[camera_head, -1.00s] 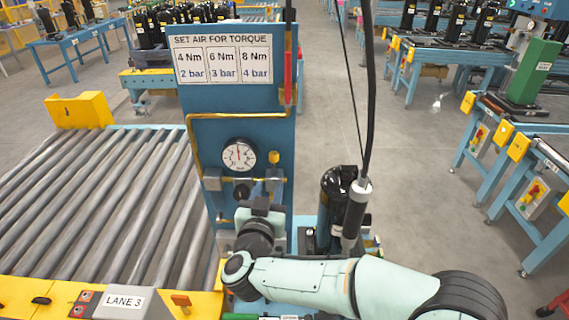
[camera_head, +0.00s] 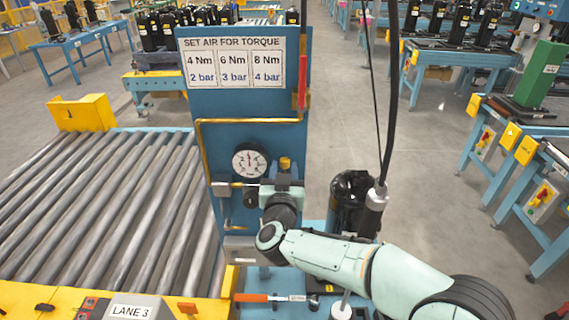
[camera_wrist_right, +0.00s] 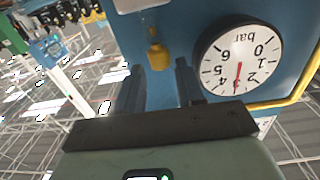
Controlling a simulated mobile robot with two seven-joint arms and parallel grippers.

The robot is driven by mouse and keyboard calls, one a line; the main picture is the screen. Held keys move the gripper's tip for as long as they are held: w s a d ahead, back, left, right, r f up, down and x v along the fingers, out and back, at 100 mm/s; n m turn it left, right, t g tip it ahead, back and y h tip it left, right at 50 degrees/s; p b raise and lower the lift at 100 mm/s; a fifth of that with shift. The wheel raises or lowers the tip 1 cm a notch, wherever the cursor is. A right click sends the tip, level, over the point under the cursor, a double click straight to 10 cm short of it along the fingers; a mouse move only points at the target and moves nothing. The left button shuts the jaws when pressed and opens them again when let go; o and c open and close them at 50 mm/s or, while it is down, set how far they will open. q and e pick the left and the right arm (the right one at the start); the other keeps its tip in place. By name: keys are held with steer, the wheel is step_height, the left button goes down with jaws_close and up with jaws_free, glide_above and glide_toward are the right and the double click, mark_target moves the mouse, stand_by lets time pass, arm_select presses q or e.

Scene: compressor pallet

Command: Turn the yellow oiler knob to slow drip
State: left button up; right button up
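The yellow oiler knob (camera_head: 285,163) is on the blue panel, just right of the round pressure gauge (camera_head: 249,160). The right wrist view also shows the knob (camera_wrist_right: 158,55), upside down, with the gauge (camera_wrist_right: 239,63) beside it. My right gripper (camera_head: 282,176) is in front of the panel at the knob. In the wrist view its two fingers (camera_wrist_right: 159,68) are apart, with the knob in the gap just beyond the tips. I cannot tell whether either finger touches it. The gripper hides the lower part of the oiler in the head view. My left gripper is not in view.
A torque sign (camera_head: 232,70) tops the panel. A black compressor (camera_head: 352,200) and a hanging tool (camera_head: 376,198) on a cable stand right of my wrist. A roller conveyor (camera_head: 95,210) lies left. An orange-handled tool (camera_head: 262,297) lies below my arm.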

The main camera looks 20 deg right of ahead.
steer(key=shift+x, duration=1.05)
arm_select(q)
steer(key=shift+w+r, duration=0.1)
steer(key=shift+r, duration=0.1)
arm_select(e)
jaws_close()
steer(key=shift+a+r+m+g+h+p, duration=0.15)
steer(key=shift+m+g+h+p, duration=0.2)
steer(key=shift+h+p, duration=0.45)
steer(key=shift+m+h, duration=0.4)
steer(key=shift+m, duration=0.05)
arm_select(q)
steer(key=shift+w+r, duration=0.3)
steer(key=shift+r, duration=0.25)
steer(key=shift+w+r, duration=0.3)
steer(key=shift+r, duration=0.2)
